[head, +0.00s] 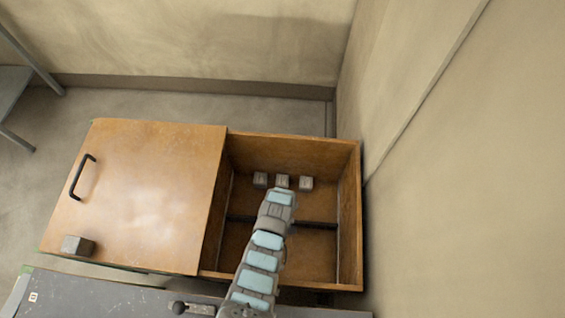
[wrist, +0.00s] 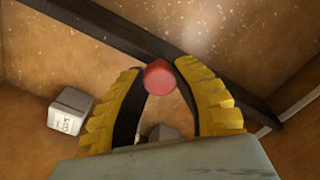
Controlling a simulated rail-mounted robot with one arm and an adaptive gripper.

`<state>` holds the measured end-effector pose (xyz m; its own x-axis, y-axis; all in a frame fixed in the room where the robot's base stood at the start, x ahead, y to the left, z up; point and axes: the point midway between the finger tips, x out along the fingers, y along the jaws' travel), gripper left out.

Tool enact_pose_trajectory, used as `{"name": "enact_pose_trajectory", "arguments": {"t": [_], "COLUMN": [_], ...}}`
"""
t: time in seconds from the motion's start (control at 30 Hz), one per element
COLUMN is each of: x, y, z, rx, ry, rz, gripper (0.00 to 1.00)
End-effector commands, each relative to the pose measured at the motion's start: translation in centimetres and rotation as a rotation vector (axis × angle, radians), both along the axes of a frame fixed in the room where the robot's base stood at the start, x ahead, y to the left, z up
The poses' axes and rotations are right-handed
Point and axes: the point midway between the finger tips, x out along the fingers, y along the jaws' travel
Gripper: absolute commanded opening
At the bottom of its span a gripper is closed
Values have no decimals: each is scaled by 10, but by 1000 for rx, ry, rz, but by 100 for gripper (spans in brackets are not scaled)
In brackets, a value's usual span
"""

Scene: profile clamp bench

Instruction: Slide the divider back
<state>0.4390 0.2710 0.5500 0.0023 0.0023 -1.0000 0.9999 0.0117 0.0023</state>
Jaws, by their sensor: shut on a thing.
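The divider is a dark bar (head: 312,224) lying across the open wooden drawer box, from its left wall to its right wall. In the wrist view the bar (wrist: 110,33) runs diagonally across the top and carries a red knob (wrist: 160,78). My gripper (wrist: 161,72) has its yellow ridged fingers closed around the knob, one on each side. In the head view my arm hides the gripper, the knob and the middle of the divider.
Several small grey blocks (head: 283,181) stand in the box behind the divider; one block (wrist: 71,108) shows in the wrist view. A wooden top with a black handle (head: 82,177) and a grey block (head: 77,245) lies left. Walls stand behind and right.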

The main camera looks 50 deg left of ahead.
Motion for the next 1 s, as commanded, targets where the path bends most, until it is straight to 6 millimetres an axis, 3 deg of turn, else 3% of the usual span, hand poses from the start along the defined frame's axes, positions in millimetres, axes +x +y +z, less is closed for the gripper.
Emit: {"name": "enact_pose_trajectory", "arguments": {"t": [0.37, 0.67, 0.7, 0.8, 1.0], "x": [-32, -34, -34, -34, -33], "y": [-33, -35, -35, -35, -34], "z": [2, -1, -1, -1, -1], "rx": [-4, -3, -3, -3, -2], "ry": [4, 3, 3, 3, 2], "rz": [0, 0, 0, 0, 0], "gripper": [0, 0, 31, 59, 60]}}
